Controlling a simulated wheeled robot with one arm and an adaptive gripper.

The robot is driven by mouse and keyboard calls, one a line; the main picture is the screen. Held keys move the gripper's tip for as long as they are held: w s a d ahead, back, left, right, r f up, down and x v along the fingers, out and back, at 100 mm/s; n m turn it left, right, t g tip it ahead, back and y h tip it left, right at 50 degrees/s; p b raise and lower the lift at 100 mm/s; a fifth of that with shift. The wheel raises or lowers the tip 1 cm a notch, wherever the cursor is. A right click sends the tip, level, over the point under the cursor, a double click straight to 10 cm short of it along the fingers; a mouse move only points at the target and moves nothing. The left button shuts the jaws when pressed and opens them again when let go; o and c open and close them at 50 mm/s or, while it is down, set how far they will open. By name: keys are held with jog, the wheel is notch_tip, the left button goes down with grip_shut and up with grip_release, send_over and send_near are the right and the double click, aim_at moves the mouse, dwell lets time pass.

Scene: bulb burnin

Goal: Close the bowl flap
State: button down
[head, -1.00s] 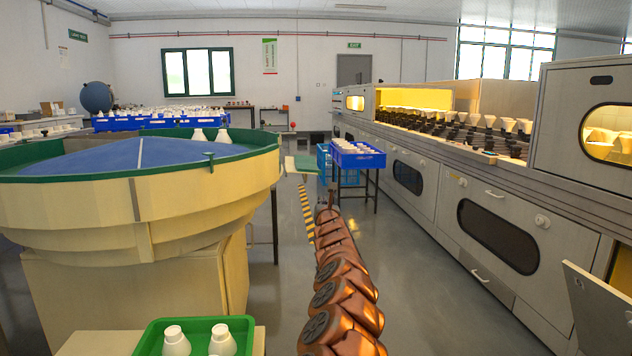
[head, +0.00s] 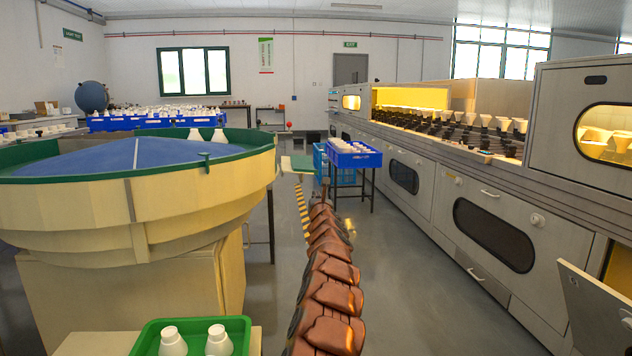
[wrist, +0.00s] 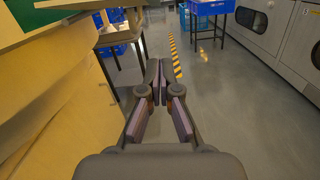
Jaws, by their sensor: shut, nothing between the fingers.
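The large cream feeder bowl (head: 110,215) with a green rim and blue sloping inside stands on the left in the head view. A flat pale-green plate (head: 298,163), which looks like the bowl flap, sticks out past the bowl's right side; its hinge is unclear. My gripper (head: 322,190) is just below and right of this plate in the head view, with no contact visible. In the wrist view my gripper (wrist: 159,78) is shut and empty, right of the bowl's wall (wrist: 50,100). A green edge (wrist: 62,4) shows at the top left there.
A blue crate (head: 354,158) of white pieces stands on a dark stand beyond my arm. A long grey machine (head: 440,190) lines the right, with an open panel (head: 595,305) at near right. A green tray (head: 240,325) holds white bottles at the front.

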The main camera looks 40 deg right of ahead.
aim_at(297, 171)
jog(key=w+d+r+p, duration=0.3)
jog(key=w+r+p, duration=0.1)
jog(key=p, duration=0.7)
jog(key=shift+w+r, duration=0.15)
jog(key=shift+w, duration=0.15)
jog(key=shift+r, duration=0.1)
dwell(0.6)
